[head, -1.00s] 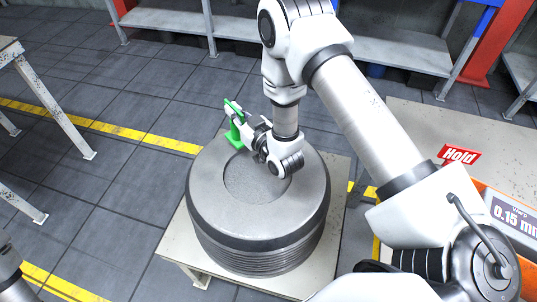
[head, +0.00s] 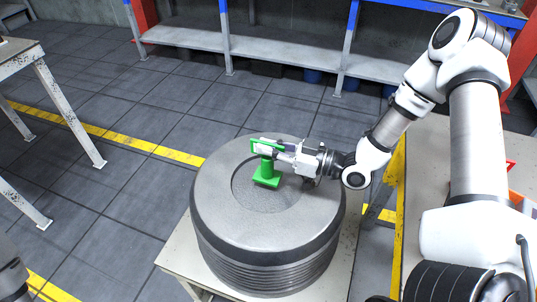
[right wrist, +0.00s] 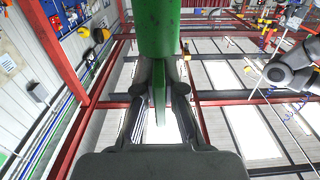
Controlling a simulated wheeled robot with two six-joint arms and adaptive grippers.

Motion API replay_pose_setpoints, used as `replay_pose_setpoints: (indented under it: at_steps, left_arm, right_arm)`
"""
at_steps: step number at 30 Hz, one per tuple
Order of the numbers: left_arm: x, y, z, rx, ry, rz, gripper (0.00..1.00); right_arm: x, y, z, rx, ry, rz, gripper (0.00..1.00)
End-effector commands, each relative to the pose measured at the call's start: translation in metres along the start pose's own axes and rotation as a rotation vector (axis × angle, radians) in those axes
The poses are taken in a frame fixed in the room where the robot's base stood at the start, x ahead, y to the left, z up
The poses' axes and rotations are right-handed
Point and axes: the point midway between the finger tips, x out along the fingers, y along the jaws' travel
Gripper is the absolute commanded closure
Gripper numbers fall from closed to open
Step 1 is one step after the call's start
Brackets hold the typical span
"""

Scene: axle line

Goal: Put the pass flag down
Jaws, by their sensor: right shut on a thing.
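The pass flag (head: 266,176) is green, with a block-like base, a short post and a flat panel with a pale face. It stands upright over the recessed middle of a large grey drum (head: 215,205) in the head view. I cannot tell whether its base touches the drum top. My right gripper (head: 281,149) comes in from the right and is shut on the flag's panel. In the right wrist view the thin green panel (right wrist: 159,95) sits between the two fingers, with the thicker green part above.
The drum rests on a pale stand (head: 178,252). A table (head: 432,150) is at the right, with a red sign (head: 511,167) partly hidden by my arm. Shelves (head: 270,48) line the back. Another table (head: 25,62) is at the left, with clear floor between.

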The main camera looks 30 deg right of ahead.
Motion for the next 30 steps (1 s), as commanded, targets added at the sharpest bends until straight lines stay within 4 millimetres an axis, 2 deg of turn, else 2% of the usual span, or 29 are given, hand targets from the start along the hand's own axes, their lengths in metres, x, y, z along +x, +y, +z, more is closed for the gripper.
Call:
replay_pose_setpoints:
  at_steps: [1, 3, 12, 13, 14, 15, 25, 30]
  left_arm:
    - [0.002, 0.0, 0.0, 0.0, 0.0, 0.0, 0.49]
    - [0.002, 0.0, 0.0, 0.0, 0.0, 0.0, 0.49]
    - [0.006, 0.0, 0.0, 0.0, 0.0, 0.0, 0.49]
    - [0.004, 0.0, 0.0, 0.0, 0.0, 0.0, 0.49]
    - [0.004, 0.0, 0.0, 0.0, 0.0, 0.0, 0.49]
    - [0.004, 0.0, 0.0, 0.0, 0.0, 0.0, 0.49]
    - [0.0, 0.0, 0.0, 0.0, 0.0, 0.0, 0.49]
    - [-0.003, 0.0, 0.0, 0.0, 0.0, 0.0, 0.49]
  right_arm:
    - [0.0, -0.001, 0.01, 0.0, -0.003, -0.002, 1.0]
    - [0.0, -0.001, 0.014, 0.0, -0.001, -0.001, 1.0]
    - [0.0, 0.0, 0.017, 0.0, 0.001, 0.0, 1.0]
    - [0.0, 0.0, 0.015, 0.0, 0.0, 0.0, 0.82]
    - [0.0, 0.0, 0.015, 0.0, 0.0, 0.0, 0.71]
    - [0.0, 0.0, 0.015, 0.0, 0.0, 0.0, 0.67]
    - [-0.001, 0.0, 0.011, 0.001, 0.001, 0.001, 0.67]
    - [-0.02, 0.002, 0.011, 0.005, 0.003, 0.007, 0.67]
